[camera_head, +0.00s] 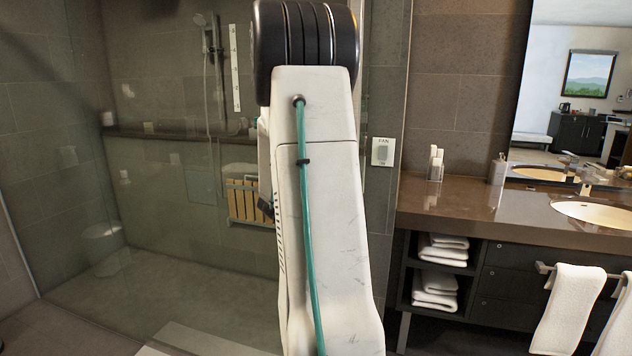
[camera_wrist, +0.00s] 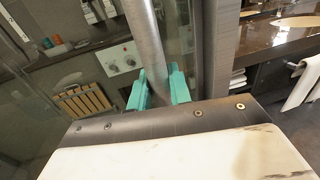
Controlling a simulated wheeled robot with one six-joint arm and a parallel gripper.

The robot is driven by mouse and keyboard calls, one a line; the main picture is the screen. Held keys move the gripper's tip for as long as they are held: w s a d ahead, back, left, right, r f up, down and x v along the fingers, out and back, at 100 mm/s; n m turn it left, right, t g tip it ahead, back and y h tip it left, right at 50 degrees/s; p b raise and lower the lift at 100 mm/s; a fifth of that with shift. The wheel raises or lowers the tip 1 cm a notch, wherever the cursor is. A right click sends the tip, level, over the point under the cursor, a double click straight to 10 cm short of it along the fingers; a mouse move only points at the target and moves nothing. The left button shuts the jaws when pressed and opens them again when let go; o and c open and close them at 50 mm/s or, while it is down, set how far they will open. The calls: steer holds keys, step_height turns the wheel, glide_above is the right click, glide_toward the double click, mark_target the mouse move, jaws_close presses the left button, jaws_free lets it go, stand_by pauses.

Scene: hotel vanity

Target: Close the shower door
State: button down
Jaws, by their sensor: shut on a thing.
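In the wrist view, the vertical round metal handle (camera_wrist: 148,48) of the shower door runs down between the teal fingers of my gripper (camera_wrist: 159,88). The fingers are shut on it, one on each side. The shower door's glass (camera_head: 386,75) shows beside my raised arm in the head view, and how far it stands open is hard to tell. My arm hides the handle and the gripper in the head view.
Shower glass (camera_head: 75,190) spans the left, with a wooden slatted seat (camera_head: 246,200) behind it.

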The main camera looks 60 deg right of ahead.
steer(key=c, duration=1.3)
jaws_free()
steer(key=shift+s+d, duration=0.2)
steer(key=shift+s, duration=0.2)
steer(key=shift+c, duration=0.2)
steer(key=shift+w, duration=0.1)
steer(key=shift+a, duration=0.15)
steer(key=a, duration=0.7)
steer(key=shift+w+a, duration=0.2)
steer(key=shift+a, duration=0.1)
